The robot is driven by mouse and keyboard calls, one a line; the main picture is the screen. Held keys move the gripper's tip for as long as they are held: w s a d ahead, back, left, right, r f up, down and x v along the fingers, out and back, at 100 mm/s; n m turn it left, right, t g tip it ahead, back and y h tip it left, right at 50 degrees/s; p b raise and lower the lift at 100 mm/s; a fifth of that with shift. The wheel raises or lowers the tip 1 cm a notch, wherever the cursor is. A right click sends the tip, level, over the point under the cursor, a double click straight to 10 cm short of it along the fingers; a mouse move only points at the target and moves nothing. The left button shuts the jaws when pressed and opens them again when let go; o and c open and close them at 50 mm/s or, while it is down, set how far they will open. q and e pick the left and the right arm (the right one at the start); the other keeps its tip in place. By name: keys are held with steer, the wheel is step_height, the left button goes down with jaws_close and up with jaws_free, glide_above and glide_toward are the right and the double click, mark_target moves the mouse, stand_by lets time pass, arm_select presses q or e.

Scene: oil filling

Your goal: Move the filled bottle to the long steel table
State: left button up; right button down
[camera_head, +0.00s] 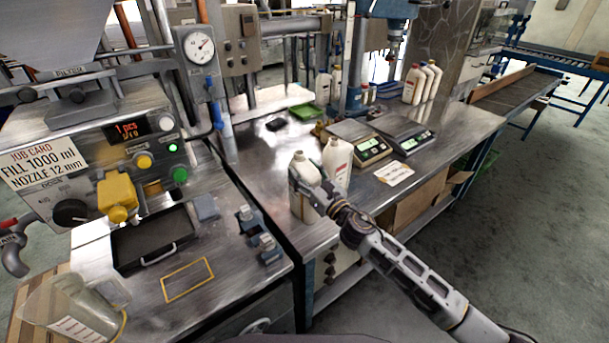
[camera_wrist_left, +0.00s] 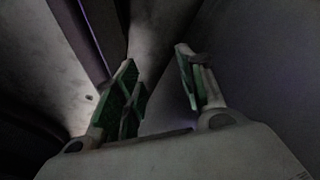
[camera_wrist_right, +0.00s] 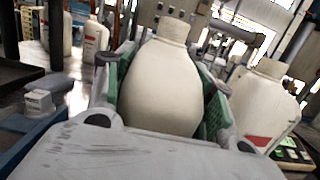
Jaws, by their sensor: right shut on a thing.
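A white capped bottle (camera_head: 302,173) is at the near left corner of the long steel table (camera_head: 262,163). My right gripper (camera_head: 308,187) is shut around its body; the bottle (camera_wrist_right: 165,88) stands between the green-padded fingers in the right wrist view. It looks upright; I cannot tell whether its base touches the steel. A second white bottle (camera_head: 338,160) with a red label stands just right of it, also seen in the right wrist view (camera_wrist_right: 262,105). My left gripper (camera_wrist_left: 158,68) is open and empty in its wrist view, and outside the head view.
Two scales (camera_head: 402,136) and a paper card (camera_head: 395,173) lie right of the bottles. Several white bottles (camera_head: 422,84) stand farther back. The filling machine (camera_head: 150,150) is at the left, with a clear jug (camera_head: 75,308) in front. Bare steel lies behind the held bottle.

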steer(key=shift+r, duration=0.15)
arm_select(q)
steer(key=shift+s+a+f, duration=0.1)
steer(key=shift+s+f, duration=0.1)
steer(key=shift+s, duration=0.65)
arm_select(e)
steer(key=c, duration=0.9)
jaws_free()
steer(key=shift+f, duration=0.2)
arm_select(q)
steer(key=shift+w+r, duration=0.15)
steer(key=shift+w, duration=0.3)
arm_select(e)
steer(key=o, duration=0.4)
steer(key=shift+s, duration=0.1)
steer(key=shift+c, duration=0.2)
steer(key=shift+r, duration=0.1)
